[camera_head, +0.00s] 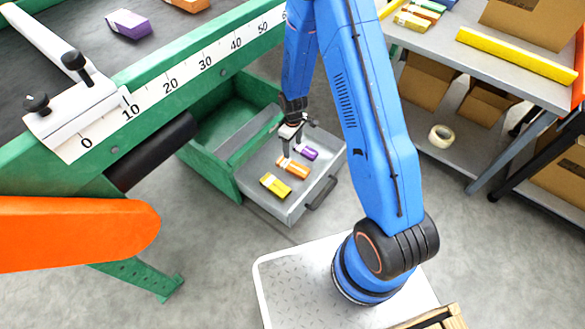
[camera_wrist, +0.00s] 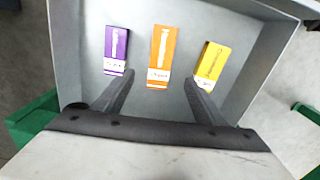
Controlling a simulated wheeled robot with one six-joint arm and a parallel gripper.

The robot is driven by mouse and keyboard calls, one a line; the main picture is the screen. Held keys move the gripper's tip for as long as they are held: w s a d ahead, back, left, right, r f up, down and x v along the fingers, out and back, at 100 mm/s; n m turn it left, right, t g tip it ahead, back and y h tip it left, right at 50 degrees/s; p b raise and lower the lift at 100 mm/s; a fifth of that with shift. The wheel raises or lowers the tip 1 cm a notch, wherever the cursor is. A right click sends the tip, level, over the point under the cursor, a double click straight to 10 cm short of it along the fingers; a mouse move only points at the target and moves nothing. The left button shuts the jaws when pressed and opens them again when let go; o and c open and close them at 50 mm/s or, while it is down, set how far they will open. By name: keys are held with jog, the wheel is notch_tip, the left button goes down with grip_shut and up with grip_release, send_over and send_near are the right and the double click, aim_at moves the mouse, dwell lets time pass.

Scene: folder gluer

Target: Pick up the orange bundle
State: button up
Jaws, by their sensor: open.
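The orange bundle (camera_head: 294,168) lies in an open grey drawer (camera_head: 262,197), between a purple bundle (camera_head: 306,152) and a yellow bundle (camera_head: 275,186). In the wrist view the orange bundle (camera_wrist: 160,55) has a white band at its near end and lies lengthwise between the purple bundle (camera_wrist: 116,50) on the left and the yellow bundle (camera_wrist: 212,62) on the right. My gripper (camera_wrist: 158,84) is open and empty, its fingers reaching to either side of the orange bundle's near end. In the head view my gripper (camera_head: 285,150) is above the drawer; I cannot tell whether it touches anything.
The drawer's walls (camera_wrist: 85,60) surround the bundles, with gaps of bare drawer floor between them. The green machine frame (camera_head: 215,75) with a white ruler stands above and to the left. A shelf table (camera_head: 440,45) with cardboard boxes and a tape roll (camera_head: 441,136) is at right.

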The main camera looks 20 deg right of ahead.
aim_at(293, 166)
notch_tip(293, 166, down, 13)
jog(key=shift+s+f, duration=0.1)
jog(key=shift+s, duration=0.05)
dwell(0.7)
jog(key=c, duration=1.2)
